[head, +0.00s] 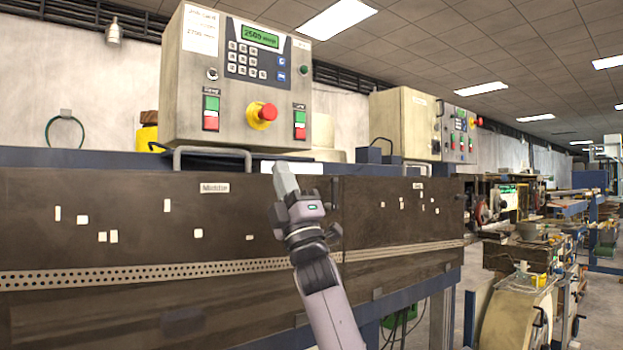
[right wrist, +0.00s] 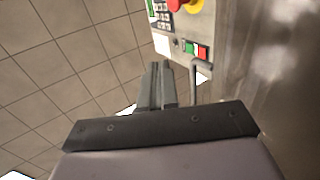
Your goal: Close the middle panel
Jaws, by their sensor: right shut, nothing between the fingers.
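The middle panel (head: 150,215) is a dark brown board labelled "Middle" on the front of the machine. It hangs upright and flat in the head view, with a grey bar handle (head: 212,153) along its top edge. My right gripper (head: 284,170) is shut and empty, pointing up in front of the panel's upper right part, to the right of the handle. In the right wrist view the shut fingers (right wrist: 156,80) are beside the grey handle (right wrist: 200,75), and I cannot tell whether they touch it. My left gripper is not in view.
A grey control box (head: 237,80) with a red stop button (head: 263,114) stands above the panel. A second brown panel (head: 400,205) adjoins on the right, with its own handle (head: 419,168). A perforated strip (head: 130,274) runs along the front. Cluttered benches stand far right.

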